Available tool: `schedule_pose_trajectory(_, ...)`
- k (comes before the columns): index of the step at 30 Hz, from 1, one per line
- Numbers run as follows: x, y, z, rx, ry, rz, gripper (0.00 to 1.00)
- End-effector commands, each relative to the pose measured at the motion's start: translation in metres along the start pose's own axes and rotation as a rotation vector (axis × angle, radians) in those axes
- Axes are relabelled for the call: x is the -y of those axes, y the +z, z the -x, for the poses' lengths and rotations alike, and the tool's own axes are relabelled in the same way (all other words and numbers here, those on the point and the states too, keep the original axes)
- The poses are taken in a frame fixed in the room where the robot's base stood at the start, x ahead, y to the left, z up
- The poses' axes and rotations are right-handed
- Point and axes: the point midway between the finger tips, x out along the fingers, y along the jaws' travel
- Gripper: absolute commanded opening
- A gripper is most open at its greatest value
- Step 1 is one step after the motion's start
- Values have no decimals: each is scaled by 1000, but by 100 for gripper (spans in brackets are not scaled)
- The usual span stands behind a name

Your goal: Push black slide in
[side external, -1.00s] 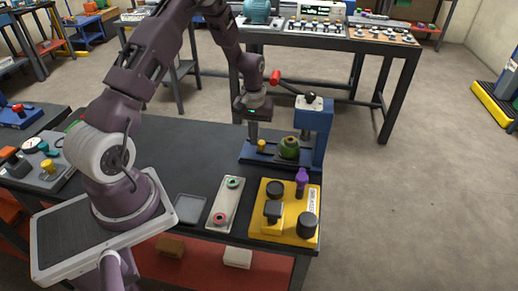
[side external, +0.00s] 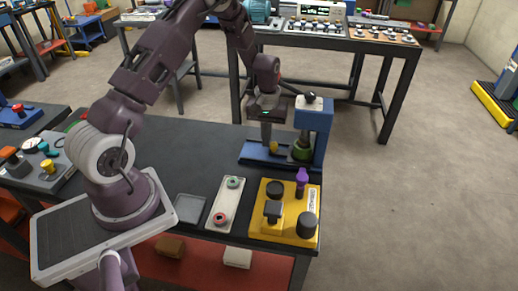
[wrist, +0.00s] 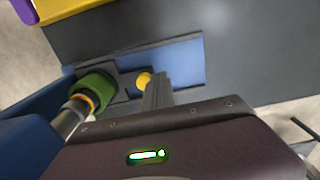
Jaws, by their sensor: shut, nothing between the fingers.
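The black slide (wrist: 124,82) lies on the blue base plate (side external: 252,156) of the press. It carries a yellow knob (side external: 274,147) and a green part (side external: 302,154) with an orange ring. In the wrist view the knob (wrist: 145,79) and the green part (wrist: 92,90) lie side by side, the green part by the blue press column (side external: 317,120). My gripper (side external: 266,145) is shut and points down just left of the knob. Its fingers (wrist: 157,92) look close against the knob; contact is hard to make out.
A yellow box (side external: 285,228) with black knobs and a purple piece (side external: 302,178) stands at the table's front right. A pale panel (side external: 226,205) and a grey tray (side external: 189,207) lie beside it. The dark tabletop (side external: 190,150) left of the press is clear.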

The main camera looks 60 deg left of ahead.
Motion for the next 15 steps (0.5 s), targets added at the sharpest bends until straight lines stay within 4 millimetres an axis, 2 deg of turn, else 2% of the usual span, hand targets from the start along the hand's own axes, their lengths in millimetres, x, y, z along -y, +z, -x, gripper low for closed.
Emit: schedule_pose_trajectory(15, 22, 0, 2, 0, 0, 1, 0)
